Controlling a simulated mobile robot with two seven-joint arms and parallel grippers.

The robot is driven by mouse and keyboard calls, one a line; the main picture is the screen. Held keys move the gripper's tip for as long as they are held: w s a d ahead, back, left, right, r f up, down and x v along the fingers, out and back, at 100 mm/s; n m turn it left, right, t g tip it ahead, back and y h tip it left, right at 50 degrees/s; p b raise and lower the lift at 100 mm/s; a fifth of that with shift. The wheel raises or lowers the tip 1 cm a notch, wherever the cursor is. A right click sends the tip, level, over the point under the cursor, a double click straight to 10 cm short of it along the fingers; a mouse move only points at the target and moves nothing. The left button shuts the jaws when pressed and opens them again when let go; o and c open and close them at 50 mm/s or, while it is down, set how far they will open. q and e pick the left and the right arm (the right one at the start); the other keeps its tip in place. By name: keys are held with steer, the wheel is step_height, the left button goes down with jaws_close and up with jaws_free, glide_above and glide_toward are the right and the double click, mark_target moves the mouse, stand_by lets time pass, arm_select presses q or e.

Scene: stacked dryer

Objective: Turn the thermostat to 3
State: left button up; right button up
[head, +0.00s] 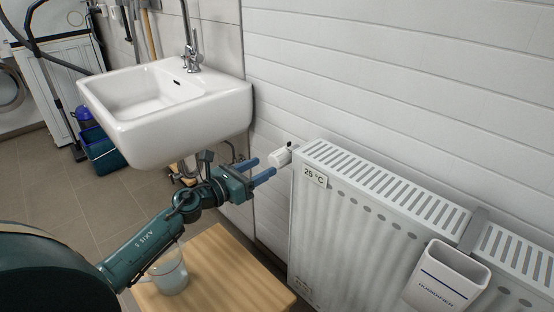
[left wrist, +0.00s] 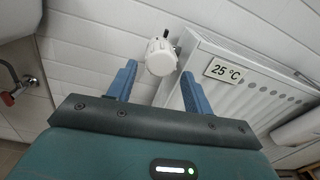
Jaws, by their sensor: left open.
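My right gripper is not in view.
A "25 °C" label (head: 314,176) is on the radiator. A white sink (head: 170,105) hangs left of and above my left gripper. A wooden stool (head: 225,265) with a glass mug (head: 168,274) stands below my arm. A white humidifier (head: 447,276) hangs on the radiator.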

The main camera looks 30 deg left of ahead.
mark_target(272, 162)
arm_select(q)
steer(key=x, duration=0.6)
steer(key=shift+d, duration=0.1)
steer(key=c, duration=0.7)
